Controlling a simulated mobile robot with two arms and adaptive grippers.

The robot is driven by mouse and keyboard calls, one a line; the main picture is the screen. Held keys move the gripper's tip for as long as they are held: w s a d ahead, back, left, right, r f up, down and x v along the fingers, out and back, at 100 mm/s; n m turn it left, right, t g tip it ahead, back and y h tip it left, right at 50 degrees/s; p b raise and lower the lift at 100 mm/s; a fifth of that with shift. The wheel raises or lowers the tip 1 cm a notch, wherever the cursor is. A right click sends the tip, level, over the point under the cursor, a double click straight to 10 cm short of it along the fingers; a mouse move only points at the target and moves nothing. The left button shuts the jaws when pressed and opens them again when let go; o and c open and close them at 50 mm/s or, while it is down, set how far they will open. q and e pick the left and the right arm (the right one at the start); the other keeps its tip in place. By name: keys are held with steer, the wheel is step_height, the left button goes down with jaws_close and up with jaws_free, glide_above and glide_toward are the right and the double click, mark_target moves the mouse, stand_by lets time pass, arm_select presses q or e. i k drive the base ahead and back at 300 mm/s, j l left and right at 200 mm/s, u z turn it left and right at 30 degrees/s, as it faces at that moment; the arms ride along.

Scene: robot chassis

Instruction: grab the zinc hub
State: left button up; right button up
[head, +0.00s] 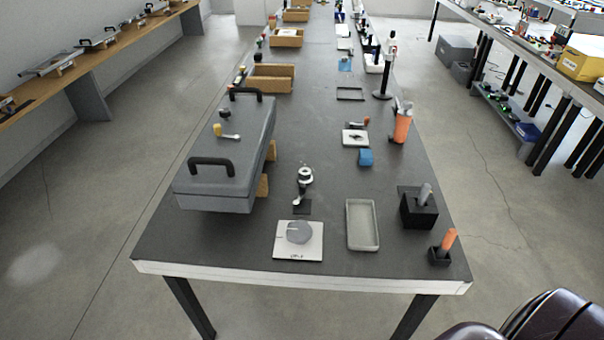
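Two things could be the zinc hub, and I cannot tell which. One is a small round silvery piece (305,175) with a dark centre, standing on the dark table left of the middle. The other is a flat grey disc (299,232) on a white square plate (284,252) near the front edge; the lettering on the plate is too small to read. Neither of my grippers shows in the head view.
The long dark table (330,262) holds a large grey case (215,185) with black handles at left. A shallow grey tray (362,242), a black block (419,213) and an orange-handled tool (448,240) stand at front right. The front left corner is clear.

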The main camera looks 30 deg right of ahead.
mark_target(305, 176)
steer(key=z, duration=0.2)
steer(key=i+j+z, duration=0.15)
steer(key=j+z, duration=0.15)
steer(key=i+j+z, duration=0.1)
steer(key=j+z, duration=0.45)
steer(key=j, duration=0.2)
steer(key=i+j, duration=0.1)
steer(key=j, duration=0.75)
steer(key=i+j+z, duration=0.15)
steer(key=j, duration=0.7)
